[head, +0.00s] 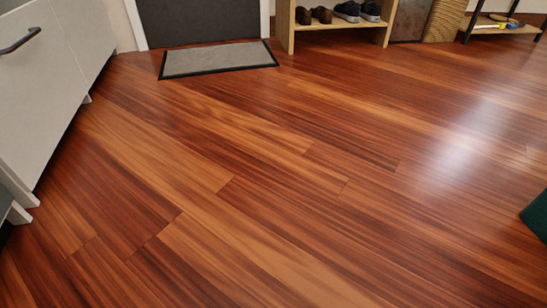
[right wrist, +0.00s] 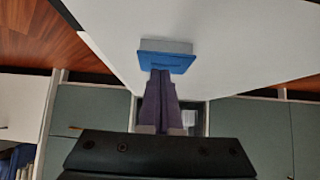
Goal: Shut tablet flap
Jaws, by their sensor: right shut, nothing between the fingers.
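In the right wrist view my right gripper (right wrist: 161,84) has purple fingers, closed together with nothing between them. Its fingertips are at the lower edge of a small block with a blue face (right wrist: 178,62) and a grey side; I cannot tell whether they touch it. The block sits against a broad, plain white panel (right wrist: 230,30). I cannot tell for certain whether this panel is the tablet flap. No gripper shows in the head view, and my left gripper is not seen.
Grey-green cabinet fronts (right wrist: 245,135) show in the right wrist view. In the head view, a white cabinet (head: 45,75) is at left, a doormat (head: 218,60) and a shoe rack (head: 340,25) at the back, and a dark green object (head: 538,217) at right. The wooden floor between is clear.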

